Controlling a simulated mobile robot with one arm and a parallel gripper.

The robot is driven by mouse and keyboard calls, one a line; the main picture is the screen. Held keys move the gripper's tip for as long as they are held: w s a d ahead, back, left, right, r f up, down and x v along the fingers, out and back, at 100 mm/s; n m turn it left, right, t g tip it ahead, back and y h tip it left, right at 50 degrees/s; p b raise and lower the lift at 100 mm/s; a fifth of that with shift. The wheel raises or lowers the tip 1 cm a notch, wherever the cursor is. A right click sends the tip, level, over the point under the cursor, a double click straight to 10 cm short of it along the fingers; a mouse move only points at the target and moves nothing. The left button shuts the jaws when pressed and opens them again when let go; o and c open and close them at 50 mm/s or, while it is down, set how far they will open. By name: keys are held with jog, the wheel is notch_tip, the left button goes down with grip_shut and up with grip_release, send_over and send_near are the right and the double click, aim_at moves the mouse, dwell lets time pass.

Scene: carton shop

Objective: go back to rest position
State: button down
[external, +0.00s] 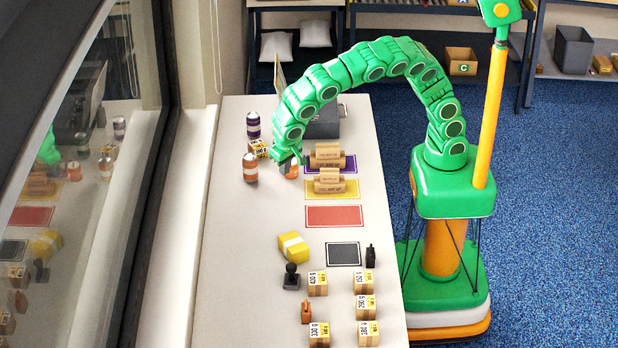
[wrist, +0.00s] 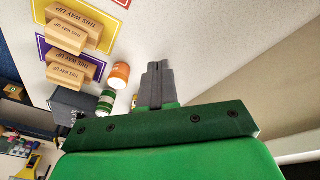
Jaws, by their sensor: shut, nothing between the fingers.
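My green arm arches from its base on the right over the table (external: 230,290). My gripper (external: 289,168) hangs low over the far part of the table, close to an orange-and-white cylinder (external: 292,170) that it partly hides. In the wrist view the grey fingers of my gripper (wrist: 155,70) are together with nothing between them. The orange-and-white cylinder (wrist: 120,76) and a green-and-white one (wrist: 106,102) lie to their left, apart from the fingers.
Another orange-banded cylinder (external: 250,168), a purple-banded one (external: 253,125) and a small carton (external: 258,149) stand left of my gripper. A yellow parcel (external: 293,247) and several small boxes (external: 318,284) lie nearer.

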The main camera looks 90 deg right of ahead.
jog(key=s+d+r+n, duration=0.2)
jog(key=s+d, duration=0.3)
jog(key=d, duration=0.3)
jog(key=s+d+r+n+g+y, duration=0.15)
jog(key=s+d, duration=0.25)
jog(key=d, duration=0.4)
jog(key=s+d+r+n+t+h, duration=0.1)
jog(key=s+d+r+n, duration=0.1)
jog(key=s+d, duration=0.4)
jog(key=s+d+n+g+y, duration=0.1)
jog(key=s+d+n, duration=0.1)
jog(key=s, duration=1.1)
jog(key=s+d+n+g+y, duration=0.1)
jog(key=s+d+n, duration=0.1)
jog(key=s, duration=1)
jog(key=shift+s+r, duration=0.15)
jog(key=shift+s, duration=0.2)
